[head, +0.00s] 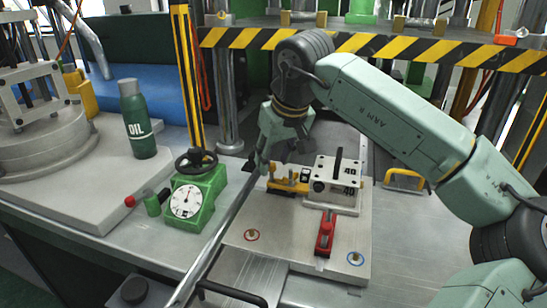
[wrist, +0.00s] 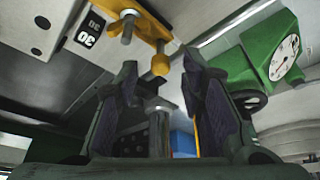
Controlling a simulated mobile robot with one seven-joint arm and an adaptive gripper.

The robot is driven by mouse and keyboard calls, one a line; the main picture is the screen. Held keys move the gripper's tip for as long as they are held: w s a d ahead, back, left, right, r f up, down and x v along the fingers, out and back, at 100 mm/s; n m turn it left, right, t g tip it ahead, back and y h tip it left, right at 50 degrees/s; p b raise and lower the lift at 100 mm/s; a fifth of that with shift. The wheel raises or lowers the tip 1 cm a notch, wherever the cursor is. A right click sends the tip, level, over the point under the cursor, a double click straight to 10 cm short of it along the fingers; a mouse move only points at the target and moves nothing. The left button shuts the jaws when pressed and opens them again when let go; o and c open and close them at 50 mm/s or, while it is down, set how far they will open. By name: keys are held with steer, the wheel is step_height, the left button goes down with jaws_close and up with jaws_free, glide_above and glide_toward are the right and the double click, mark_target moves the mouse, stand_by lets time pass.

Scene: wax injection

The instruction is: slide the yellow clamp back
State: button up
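The yellow clamp (head: 287,185) sits on the metal plate (head: 250,225), against the left side of the white mold block (head: 335,190) marked 40. In the wrist view the clamp (wrist: 138,20) shows as a yellow bar with a metal bolt and a round yellow knob (wrist: 160,64). My gripper (head: 258,165) is just left of the clamp, partly hidden by my arm. In the wrist view my gripper (wrist: 160,66) is open, its two dark fingers apart. The knob appears in the gap near the fingertips; whether a finger touches it I cannot tell.
A red clamp (head: 325,233) stands at the plate's front. A green dial gauge (head: 188,203) is to the left, with a green oil bottle (head: 138,120) beyond. A yellow handle (head: 406,180) is at right. A striped press beam (head: 370,45) crosses behind.

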steer(key=shift+w+a+f, duration=0.1)
steer(key=shift+w+f, duration=0.05)
steer(key=shift+f, duration=0.35)
jaws_close()
stand_by(0.6)
